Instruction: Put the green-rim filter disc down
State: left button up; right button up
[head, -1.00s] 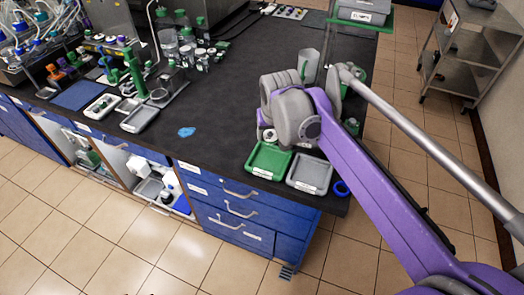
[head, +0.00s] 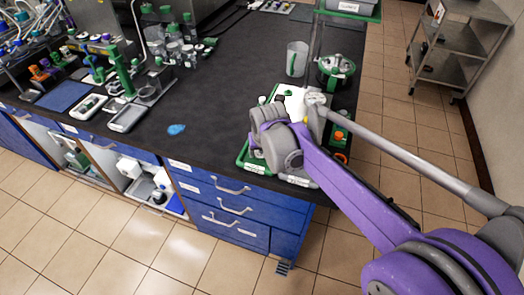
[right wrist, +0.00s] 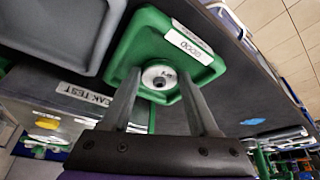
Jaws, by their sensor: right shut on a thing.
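In the right wrist view, my right gripper (right wrist: 159,78) is shut on a small round filter disc (right wrist: 159,74) with a pale face and a grey centre. Its rim is hard to tell from the green behind it. The disc is between the fingertips, over a green tray (right wrist: 150,28) with a label that reads GOOD. I cannot tell whether the disc touches the tray floor. In the head view, my right wrist covers most of the green tray (head: 243,158) and hides the disc. My left gripper is not in view.
A grey tray (right wrist: 58,38) lies beside the green one. A clear beaker (head: 297,58) and a green-topped vessel (head: 336,68) stand behind my right wrist. Racks and glassware fill the bench's left side. The dark bench top (head: 225,90) is clear mid-bench, apart from a blue patch (head: 176,129).

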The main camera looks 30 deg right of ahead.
jog(key=shift+f, duration=0.15)
jog(key=o, duration=1.3)
jog(key=shift+r, duration=0.35)
jog(key=p+v, duration=0.2)
jog(key=v, duration=1)
jog(key=s+a+f+n, duration=0.2)
jog(key=s+a+f, duration=0.2)
jog(key=s+f, duration=0.3)
jog(key=s+a+f+n+y, duration=0.1)
jog(key=s+a+f, duration=0.3)
jog(key=s+f, duration=0.4)
jog(key=shift+s+a+f+n+t+y, duration=0.25)
jog(key=shift+s+n+t, duration=0.2)
jog(key=shift+s, duration=0.75)
jog(key=shift+d, duration=0.1)
